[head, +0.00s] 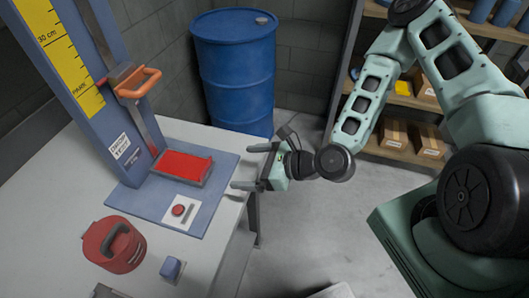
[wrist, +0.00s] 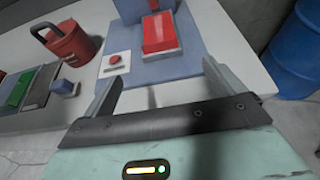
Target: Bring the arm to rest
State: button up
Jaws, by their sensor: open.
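My gripper (head: 245,166) is open and empty at the right edge of the white table (head: 70,163). Its two fingers point left toward the blue base plate of a press-like stand. In the wrist view my gripper (wrist: 163,82) shows both fingers spread apart, with nothing between them but the table edge behind. My arm reaches in from the right, bent at the elbow. The fingers appear apart from the stand and the button; their height over the table is hard to tell.
The blue stand (head: 120,80) has a yellow scale, an orange handle (head: 138,82) and a red pad (head: 182,166). A red button (head: 179,210), a red weight (head: 114,244) and a blue block (head: 171,268) are nearby. A blue drum (head: 235,75) and shelves stand behind. Floor is clear right of the table.

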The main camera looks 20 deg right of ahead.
jog(key=shift+p+v, duration=1.85)
jog(key=shift+v, duration=0.2)
jog(key=shift+s, duration=0.1)
jog(key=s+r+n+g+h+b, duration=0.2)
jog(key=s+r+n+g+h, duration=0.2)
jog(key=n, duration=1.2)
jog(key=s+a+r+n+g+h+b, duration=0.1)
jog(key=s+r+n+g+h+b, duration=0.2)
jog(key=n, duration=1.4)
jog(key=s+r+g+h, duration=0.1)
jog(key=s+r+h, duration=0.2)
jog(key=s+r, duration=0.4)
notch_tip(320, 180, up, 3)
jog(key=shift+f, duration=0.1)
